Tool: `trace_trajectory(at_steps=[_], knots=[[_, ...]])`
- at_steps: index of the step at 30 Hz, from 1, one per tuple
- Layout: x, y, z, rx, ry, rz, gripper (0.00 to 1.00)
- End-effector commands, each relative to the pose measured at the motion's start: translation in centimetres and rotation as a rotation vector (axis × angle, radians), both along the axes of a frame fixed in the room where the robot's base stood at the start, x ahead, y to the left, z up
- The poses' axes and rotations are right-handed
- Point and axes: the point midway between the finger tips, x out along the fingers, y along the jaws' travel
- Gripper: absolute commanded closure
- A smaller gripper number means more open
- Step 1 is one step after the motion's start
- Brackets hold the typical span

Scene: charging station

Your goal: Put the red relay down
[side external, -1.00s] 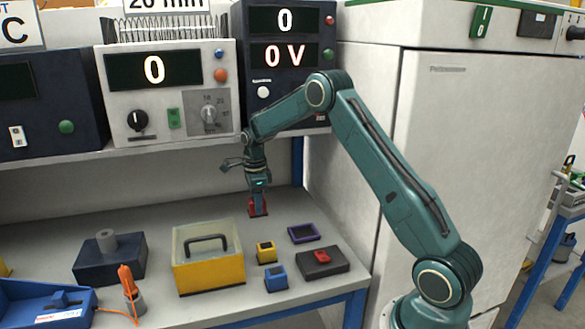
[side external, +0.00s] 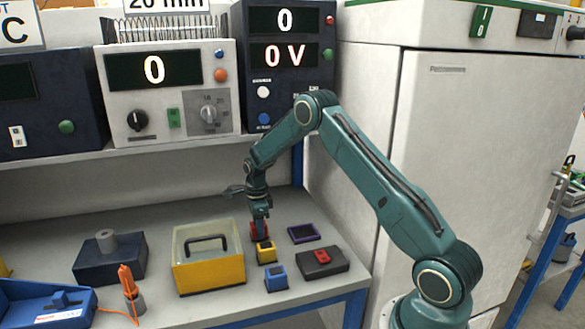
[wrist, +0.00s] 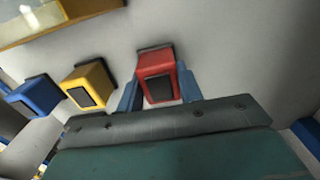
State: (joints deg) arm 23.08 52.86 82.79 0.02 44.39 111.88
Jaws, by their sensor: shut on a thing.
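The red relay (side external: 254,229) is a small red block with a dark face. My gripper (side external: 260,222) is shut on it, pointing down, just behind the yellow relay in the side external view. In the wrist view the red relay (wrist: 157,66) sits between the two blue fingers of my gripper (wrist: 160,88). The relay is low over the bench or touching it; I cannot tell which. Part of it is hidden by the fingers in the side external view.
A yellow relay (side external: 267,255) and a blue relay (side external: 276,281) stand close in front. A purple-rimmed dark tray (side external: 303,233) and a black box with a red top piece (side external: 333,267) lie to the right. A yellow box with a handle (side external: 210,274) is left. Bare bench lies behind.

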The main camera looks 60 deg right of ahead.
Motion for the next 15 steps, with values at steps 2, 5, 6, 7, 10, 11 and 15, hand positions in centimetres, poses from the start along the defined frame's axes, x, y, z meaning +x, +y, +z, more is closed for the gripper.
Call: trace_trajectory(at_steps=[2, 5, 6, 7, 10, 11, 15], knots=[[-0.01, 0.01, -0.54, 0.0, 0.0, 0.0, 0.88], [0.0, 0.0, -0.75, 0.0, 0.0, 0.0, 0.88], [0.01, -0.01, -0.74, -0.001, -0.001, 0.0, 0.88], [0.01, -0.01, -0.72, -0.001, -0.001, 0.0, 0.88], [0.01, -0.01, -0.71, -0.001, -0.001, 0.0, 0.88], [0.01, -0.01, -0.72, -0.001, -0.001, 0.0, 0.88], [0.01, -0.01, -0.98, 0.0, 0.0, 0.0, 0.88]])
